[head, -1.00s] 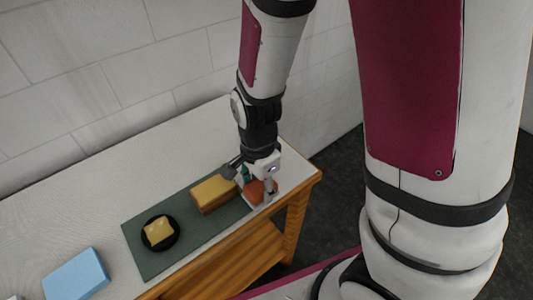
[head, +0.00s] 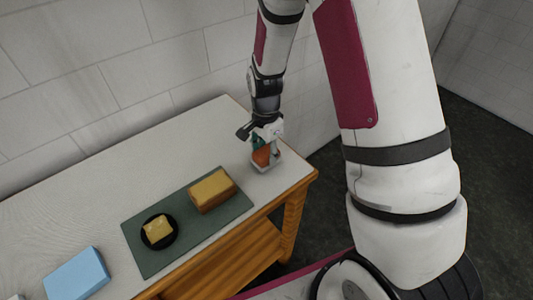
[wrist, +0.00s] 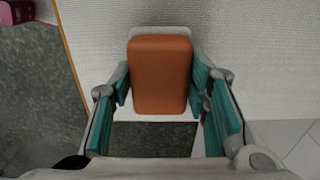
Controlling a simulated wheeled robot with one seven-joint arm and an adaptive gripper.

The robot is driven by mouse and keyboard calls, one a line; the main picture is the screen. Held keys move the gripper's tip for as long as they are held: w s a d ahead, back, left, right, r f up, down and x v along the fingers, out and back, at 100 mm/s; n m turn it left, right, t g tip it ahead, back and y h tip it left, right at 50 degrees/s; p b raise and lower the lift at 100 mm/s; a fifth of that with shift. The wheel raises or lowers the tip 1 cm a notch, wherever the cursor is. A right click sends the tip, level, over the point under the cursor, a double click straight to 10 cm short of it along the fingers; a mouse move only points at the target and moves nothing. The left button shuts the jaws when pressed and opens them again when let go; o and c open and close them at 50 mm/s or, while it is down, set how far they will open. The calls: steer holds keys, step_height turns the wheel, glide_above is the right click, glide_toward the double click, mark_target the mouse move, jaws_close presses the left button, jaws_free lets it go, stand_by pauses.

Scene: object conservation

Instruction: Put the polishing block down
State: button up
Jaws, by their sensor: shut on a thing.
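The polishing block looks like an orange-brown block (head: 261,156) with a pale base under it. My gripper (head: 265,152) is shut on it, near the right end of the white table, beyond the green mat. In the wrist view, the orange block (wrist: 160,74) sits upright between the teal fingers (wrist: 162,95), with a whitish rim showing behind its far edge. I cannot tell whether its base touches the table top or hangs just above it.
The white table (head: 110,155) bears a green mat (head: 190,248). On the mat are a yellow-topped brown block (head: 212,190) and a black round dish (head: 173,240) holding a yellow piece (head: 158,228). A blue block (head: 77,275) lies left. Bare table surrounds my gripper.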

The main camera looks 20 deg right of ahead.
steer(key=shift+f, duration=0.4)
steer(key=shift+f, duration=0.15)
steer(key=o, duration=1.1)
step_height(320, 180, up, 12)
steer(key=b, duration=0.2)
step_height(320, 180, up, 13)
steer(key=n+t, duration=0.3)
steer(key=n, duration=0.3)
glide_above(265, 151)
steer(key=s, duration=0.8)
steer(key=s+r+n+t, duration=0.1)
steer(key=s+r+n, duration=0.1)
steer(key=s, duration=0.1)
steer(key=s+r+n, duration=0.2)
steer(key=s+n, duration=0.1)
steer(key=s, duration=0.1)
steer(key=s+r+n+t, duration=0.1)
steer(key=s+r+n, duration=0.1)
steer(key=s+n, duration=0.1)
steer(key=shift+s+d+r+t, duration=0.15)
steer(key=shift+s+r+t, duration=0.2)
steer(key=shift+s, duration=0.4)
